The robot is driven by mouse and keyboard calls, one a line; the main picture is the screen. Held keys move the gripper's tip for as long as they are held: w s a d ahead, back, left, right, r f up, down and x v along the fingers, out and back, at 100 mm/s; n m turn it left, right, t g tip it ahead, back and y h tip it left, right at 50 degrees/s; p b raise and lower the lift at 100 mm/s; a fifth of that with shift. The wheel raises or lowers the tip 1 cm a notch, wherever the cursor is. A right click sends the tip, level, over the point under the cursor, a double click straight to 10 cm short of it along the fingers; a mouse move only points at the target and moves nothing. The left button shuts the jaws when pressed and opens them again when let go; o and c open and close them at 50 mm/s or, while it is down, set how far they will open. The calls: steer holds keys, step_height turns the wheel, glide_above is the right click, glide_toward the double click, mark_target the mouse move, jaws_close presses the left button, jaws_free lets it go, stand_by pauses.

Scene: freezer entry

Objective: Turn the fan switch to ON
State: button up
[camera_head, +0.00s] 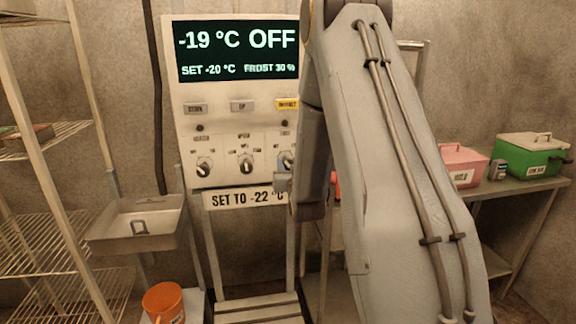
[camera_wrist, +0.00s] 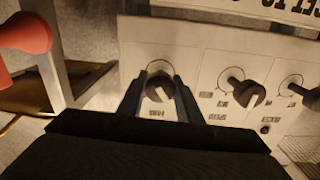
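The control panel (camera_head: 235,150) has a row of three dark round knobs; its display (camera_head: 238,53) reads -19 °C OFF, SET -20 °C and FROST 30 %. The right knob (camera_head: 287,161) is partly covered by my arm. In the wrist view, where the panel appears upside down, this knob (camera_wrist: 158,88) is at the left, its white pointer slanting. My gripper (camera_wrist: 159,78) has one finger on each side of it, seemingly with slight gaps; contact is unclear. In the head view my gripper (camera_head: 283,182) is mostly hidden. The knob labels are too blurred to read.
A SET TO -22 °C sign (camera_head: 245,198) hangs under the panel. A red knob-like thing (camera_wrist: 24,33) is close beside my gripper. A metal tray (camera_head: 138,222) and wire shelves (camera_head: 45,255) are at left. A table with pink (camera_head: 463,165) and green (camera_head: 530,155) boxes is at right.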

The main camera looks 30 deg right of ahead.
steer(key=shift+m+b, duration=0.3)
steer(key=shift+m, duration=0.1)
steer(key=shift+c, duration=0.2)
steer(key=shift+f+m+b, duration=0.1)
steer(key=shift+m+b, duration=0.5)
steer(key=shift+m, duration=0.4)
steer(key=m+b, duration=0.2)
steer(key=m, duration=0.2)
steer(key=shift+m, duration=0.3)
steer(key=m+b, duration=0.3)
steer(key=m, duration=0.3)
steer(key=shift+m, duration=0.4)
steer(key=o, duration=1)
steer(key=shift+o, duration=0.2)
steer(key=b+v, duration=0.1)
steer(key=v, duration=0.6)
steer(key=shift+s+b, duration=0.35)
steer(key=shift+s, duration=0.05)
